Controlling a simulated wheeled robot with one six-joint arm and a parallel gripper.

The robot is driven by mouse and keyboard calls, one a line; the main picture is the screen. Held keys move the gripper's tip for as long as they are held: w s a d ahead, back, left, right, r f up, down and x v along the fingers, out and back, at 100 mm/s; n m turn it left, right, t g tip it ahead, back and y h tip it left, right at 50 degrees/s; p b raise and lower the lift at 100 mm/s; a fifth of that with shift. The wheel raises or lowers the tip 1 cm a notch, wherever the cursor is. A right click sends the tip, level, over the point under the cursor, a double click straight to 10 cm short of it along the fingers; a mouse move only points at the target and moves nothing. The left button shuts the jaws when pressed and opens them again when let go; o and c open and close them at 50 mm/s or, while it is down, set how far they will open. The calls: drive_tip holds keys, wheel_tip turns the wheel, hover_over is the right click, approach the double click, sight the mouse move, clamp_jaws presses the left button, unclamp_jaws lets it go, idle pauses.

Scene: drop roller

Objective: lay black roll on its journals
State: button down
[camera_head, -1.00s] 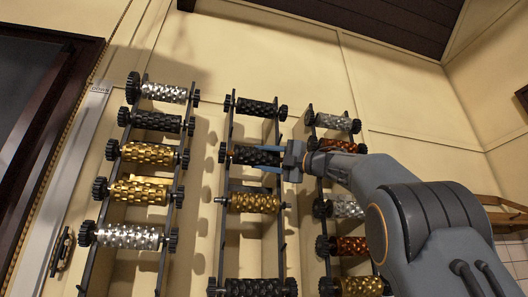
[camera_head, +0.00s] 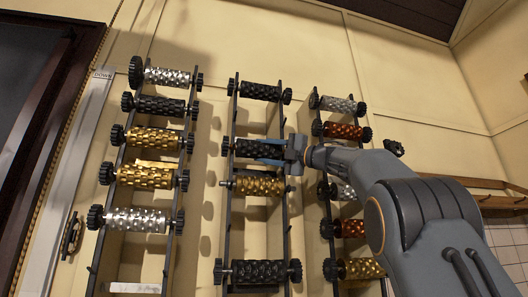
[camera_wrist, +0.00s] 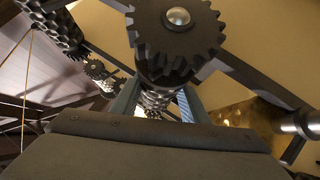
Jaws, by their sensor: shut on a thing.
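The black roll (camera_head: 245,149) is held level in the middle rack (camera_head: 229,215), between a higher black roll and a gold roll just below. My gripper (camera_head: 272,151) reaches in from the right and is shut on the black roll, with its blue fingers along the roll's right part. The roll's left gear (camera_head: 226,147) shows by the left rail. In the wrist view a large dark gear (camera_wrist: 178,38) stands in front of the roll, which is between my fingers (camera_wrist: 157,103). I cannot tell whether its journals touch the rack supports.
The gold roll (camera_head: 260,185) lies close under the held roll. Another black roll (camera_head: 260,91) sits above and one (camera_head: 259,272) at the bottom, with an empty stretch between gold and bottom rolls. Full racks stand left (camera_head: 121,165) and right (camera_head: 326,205).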

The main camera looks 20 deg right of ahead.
drive_tip(key=shift+s+r, duration=0.1)
drive_tip(key=shift+r, duration=0.05)
drive_tip(key=c, duration=1)
unclamp_jaws()
drive_tip(key=shift+f, duration=0.25)
drive_tip(key=b+v, duration=0.4)
drive_tip(key=v, duration=0.3)
drive_tip(key=shift+s+d, duration=0.15)
drive_tip(key=shift+d, duration=0.1)
drive_tip(key=shift+s, duration=0.1)
